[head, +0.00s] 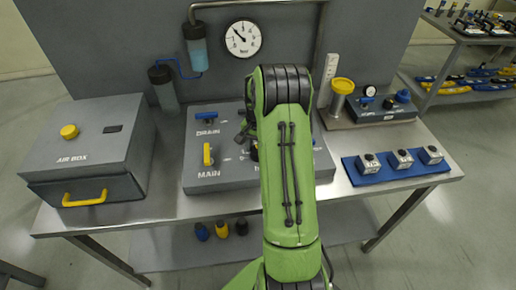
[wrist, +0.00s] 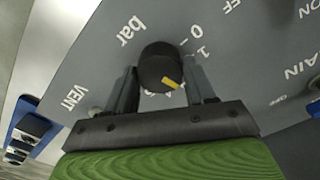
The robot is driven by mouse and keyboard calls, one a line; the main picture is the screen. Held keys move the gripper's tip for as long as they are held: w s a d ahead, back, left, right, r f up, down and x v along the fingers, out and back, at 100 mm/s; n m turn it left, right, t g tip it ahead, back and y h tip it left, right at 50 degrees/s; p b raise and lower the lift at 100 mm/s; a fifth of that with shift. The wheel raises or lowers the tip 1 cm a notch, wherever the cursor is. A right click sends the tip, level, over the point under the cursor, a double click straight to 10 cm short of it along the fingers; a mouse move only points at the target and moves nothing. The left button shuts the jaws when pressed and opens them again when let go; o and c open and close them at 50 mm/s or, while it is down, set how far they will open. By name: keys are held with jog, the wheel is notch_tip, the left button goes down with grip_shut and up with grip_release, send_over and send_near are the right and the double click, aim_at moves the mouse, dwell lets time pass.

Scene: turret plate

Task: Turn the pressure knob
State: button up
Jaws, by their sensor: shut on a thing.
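The pressure knob (wrist: 158,62) is round and black with a yellow pointer mark. In the wrist view it sits on the grey panel (wrist: 225,60) beside the printed "bar" and a number scale. My gripper (wrist: 160,72) has one dark finger on each side of the knob and is shut on it. The yellow mark points to the lower right of the picture, towards the scale; the numbers there are partly hidden. In the head view my green arm covers most of the knob and the gripper. A round white gauge (head: 243,39) hangs on the back wall.
On the panel are a blue DRAIN handle (head: 207,116) and a yellow MAIN handle (head: 207,154). A grey air box (head: 88,150) stands at left. At right are a blue mat (head: 385,172) with 3 blocks and a yellow-topped cylinder (head: 342,92).

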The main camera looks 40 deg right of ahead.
jog(key=shift+m, duration=1.1)
jog(key=shift+r, duration=0.1)
jog(key=o, duration=1)
jog(key=shift+o, duration=0.2)
notch_tip(320, 180, up, 16)
jog(key=p, duration=0.1)
jog(key=shift+f, duration=0.2)
